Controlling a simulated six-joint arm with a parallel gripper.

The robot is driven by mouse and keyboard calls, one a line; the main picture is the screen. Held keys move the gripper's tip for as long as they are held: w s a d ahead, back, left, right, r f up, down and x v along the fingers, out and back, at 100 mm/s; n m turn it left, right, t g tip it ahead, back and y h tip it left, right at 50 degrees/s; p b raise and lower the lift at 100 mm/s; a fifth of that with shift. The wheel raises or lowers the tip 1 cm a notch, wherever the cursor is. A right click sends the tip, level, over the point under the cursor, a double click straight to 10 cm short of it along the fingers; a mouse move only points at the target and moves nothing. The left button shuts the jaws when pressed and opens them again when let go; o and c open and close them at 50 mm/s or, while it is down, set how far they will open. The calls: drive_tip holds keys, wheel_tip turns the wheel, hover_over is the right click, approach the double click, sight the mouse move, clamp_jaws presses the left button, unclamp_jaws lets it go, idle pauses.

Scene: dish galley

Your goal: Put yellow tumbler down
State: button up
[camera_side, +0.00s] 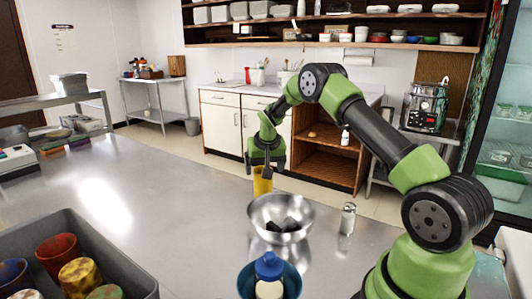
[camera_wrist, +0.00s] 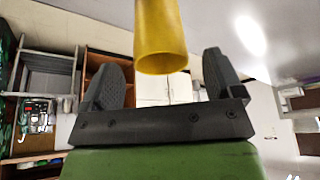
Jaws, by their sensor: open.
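The yellow tumbler (camera_side: 262,184) is on the steel counter just behind the metal bowl in the side view, and looks upright. In the wrist view the yellow tumbler (camera_wrist: 161,40) shows between and beyond the two black fingers, with a gap on each side. My gripper (camera_side: 264,168) is open at the tumbler's upper part in the side view. Its spread fingers also show in the wrist view (camera_wrist: 163,62). The tumbler's base is partly hidden by the bowl's rim in the side view.
A metal bowl (camera_side: 257,213) holding dark pieces stands in front of the tumbler. A shaker (camera_side: 347,219) is to its right. A blue container (camera_side: 245,285) with a blue-capped bottle (camera_side: 269,268) is nearer. A grey bin (camera_side: 130,277) holds several cups. The counter's left middle is clear.

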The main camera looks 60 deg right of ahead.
drive_tip(key=s+a+r+n+t+y, duration=0.1)
drive_tip(key=s+a+r, duration=0.2)
drive_tip(key=a+r, duration=0.35)
drive_tip(key=s+a+r, duration=0.3)
drive_tip(key=a+r, duration=0.1)
drive_tip(key=r, duration=0.6)
drive_tip(key=s+a+r+n+t+y, duration=0.1)
drive_tip(key=s+a+r+n+y, duration=0.1)
drive_tip(key=s+a, duration=0.6)
drive_tip(key=s+a+r+n+t+y, duration=0.2)
drive_tip(key=s+a, duration=0.6)
drive_tip(key=s, duration=0.4)
drive_tip(key=shift+s, duration=0.2)
